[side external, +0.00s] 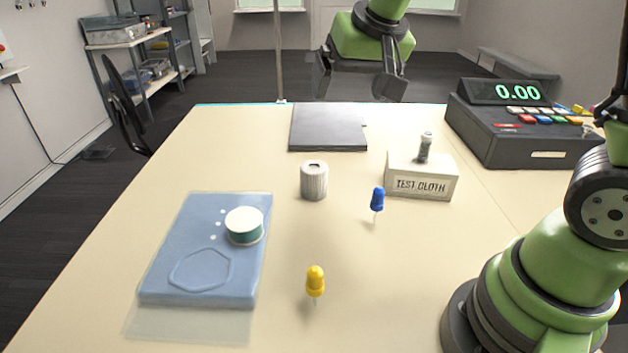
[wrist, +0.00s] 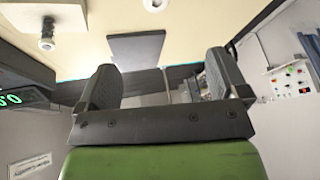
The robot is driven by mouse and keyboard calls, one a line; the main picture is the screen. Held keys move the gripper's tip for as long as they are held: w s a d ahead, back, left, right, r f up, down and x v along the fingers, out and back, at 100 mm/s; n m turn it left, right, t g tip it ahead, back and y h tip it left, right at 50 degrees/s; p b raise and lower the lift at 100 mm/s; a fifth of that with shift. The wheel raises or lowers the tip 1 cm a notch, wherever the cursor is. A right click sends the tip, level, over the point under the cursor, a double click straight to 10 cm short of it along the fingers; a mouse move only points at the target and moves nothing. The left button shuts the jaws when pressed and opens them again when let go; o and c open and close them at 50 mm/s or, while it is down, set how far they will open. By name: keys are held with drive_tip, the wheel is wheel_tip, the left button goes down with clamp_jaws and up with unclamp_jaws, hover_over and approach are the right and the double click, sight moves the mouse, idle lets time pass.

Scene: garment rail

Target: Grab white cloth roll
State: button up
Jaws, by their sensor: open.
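A short whitish-grey cloth roll (side external: 314,181) stands upright on the table, near the middle. In the wrist view a round pale end at the top edge (wrist: 155,4) looks like the same roll. My gripper (side external: 356,85) is high above the far edge of the table, well behind and above the roll. Its two dark fingers are spread wide in the wrist view (wrist: 163,75), with nothing between them. The roll is apart from the gripper.
A dark flat plate (side external: 328,127) lies behind the roll. A box marked TEST CLOTH (side external: 421,183) holds a small grey cylinder (side external: 425,147). Blue (side external: 377,199) and yellow (side external: 315,280) pins stand nearby. A display console (side external: 520,135) stands right.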

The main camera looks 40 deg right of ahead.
approach(315, 167)
drive_tip(key=shift+g+h, duration=0.5)
drive_tip(key=shift+g, duration=0.1)
drive_tip(key=w+f, duration=0.1)
drive_tip(key=f, duration=0.1)
drive_tip(key=w+f, duration=0.1)
drive_tip(key=f, duration=0.1)
drive_tip(key=w+f, duration=0.1)
drive_tip(key=f, duration=0.1)
drive_tip(key=shift+w+a, duration=0.15)
drive_tip(key=shift+a, duration=0.1)
drive_tip(key=shift+d+x, duration=0.2)
drive_tip(key=shift+x, duration=1.2)
drive_tip(key=shift+d+x, duration=0.15)
drive_tip(key=shift+x, duration=1.3)
drive_tip(key=shift+r, duration=0.1)
drive_tip(key=c, duration=1)
